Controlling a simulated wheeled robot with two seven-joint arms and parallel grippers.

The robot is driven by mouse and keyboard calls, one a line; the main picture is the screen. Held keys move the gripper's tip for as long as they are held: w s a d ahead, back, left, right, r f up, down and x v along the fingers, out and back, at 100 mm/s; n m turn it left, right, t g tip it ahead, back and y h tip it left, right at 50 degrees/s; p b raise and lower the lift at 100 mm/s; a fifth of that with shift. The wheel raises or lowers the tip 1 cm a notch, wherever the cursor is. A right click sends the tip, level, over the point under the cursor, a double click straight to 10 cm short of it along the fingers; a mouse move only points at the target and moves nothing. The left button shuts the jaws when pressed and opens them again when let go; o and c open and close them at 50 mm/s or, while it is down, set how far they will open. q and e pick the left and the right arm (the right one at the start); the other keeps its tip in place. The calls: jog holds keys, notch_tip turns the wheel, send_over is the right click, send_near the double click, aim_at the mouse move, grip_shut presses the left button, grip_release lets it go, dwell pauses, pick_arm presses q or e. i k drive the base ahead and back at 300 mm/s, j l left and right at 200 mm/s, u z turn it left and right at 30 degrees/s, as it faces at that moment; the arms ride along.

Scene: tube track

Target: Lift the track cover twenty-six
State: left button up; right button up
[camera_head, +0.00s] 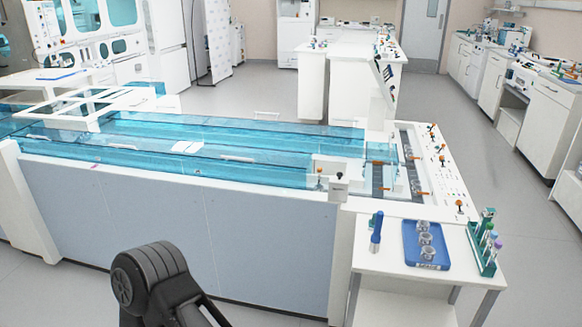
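The long track (200,208) runs across the view with a white frame and pale blue-grey front panels. Clear blue covers (130,158) lie over it and look closed. A white handle (238,158) sits on the cover's right part, and another pale handle (265,113) shows at the back edge. I cannot read any number, so I cannot tell which cover is twenty-six. A black link of one of my arms shows at the bottom left, in front of the track. Neither gripper is in view.
A white side table (385,262) at the front right bears a blue tray (411,250) with round clear cups, a blue pen-like tool (376,232) and a green tube rack (484,262). A control panel (440,165) with orange knobs closes the track's right end.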

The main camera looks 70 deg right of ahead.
aim_at(239, 159)
jog(key=j+z, duration=0.1)
jog(key=z, duration=1.55)
